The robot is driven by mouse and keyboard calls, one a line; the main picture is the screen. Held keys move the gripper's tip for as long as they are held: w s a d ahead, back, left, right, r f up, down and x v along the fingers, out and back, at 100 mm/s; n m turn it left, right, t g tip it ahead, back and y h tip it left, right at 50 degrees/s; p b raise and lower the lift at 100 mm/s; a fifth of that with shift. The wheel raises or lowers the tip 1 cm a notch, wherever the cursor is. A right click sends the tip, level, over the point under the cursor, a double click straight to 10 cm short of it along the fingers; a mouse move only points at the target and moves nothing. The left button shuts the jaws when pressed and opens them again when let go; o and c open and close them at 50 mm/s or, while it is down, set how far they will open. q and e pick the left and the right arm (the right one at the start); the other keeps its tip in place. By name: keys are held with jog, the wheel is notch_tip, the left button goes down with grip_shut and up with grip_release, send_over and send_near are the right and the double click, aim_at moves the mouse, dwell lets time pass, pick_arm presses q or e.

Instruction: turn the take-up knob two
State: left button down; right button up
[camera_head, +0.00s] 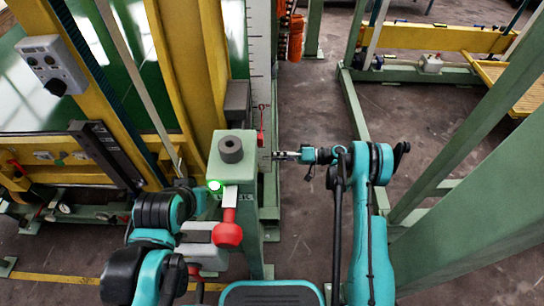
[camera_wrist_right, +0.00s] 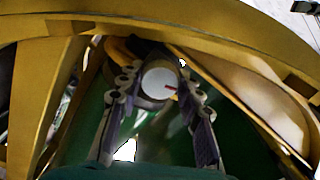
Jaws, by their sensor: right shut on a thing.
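A round knob (camera_wrist_right: 160,80) with a pale face and a short red mark is in the middle of the right wrist view. I cannot read any label that tells which take-up knob it is. My right gripper (camera_head: 279,156) reaches left beside the green post in the head view. In the wrist view its two fingers stand on either side of the knob, shut on it. The knob is not clear in the head view. My left arm comes in from the left and ends beside the post; its gripper fingers cannot be made out.
A control box (camera_head: 53,64) is at upper left. A yellow curved frame (camera_wrist_right: 225,32) arches over the knob. Bare floor (camera_head: 312,115) lies right of the post.

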jog(key=shift+f+n, duration=0.1)
jog(key=shift+n, duration=1)
jog(key=o, duration=1.2)
jog(key=d, duration=1.2)
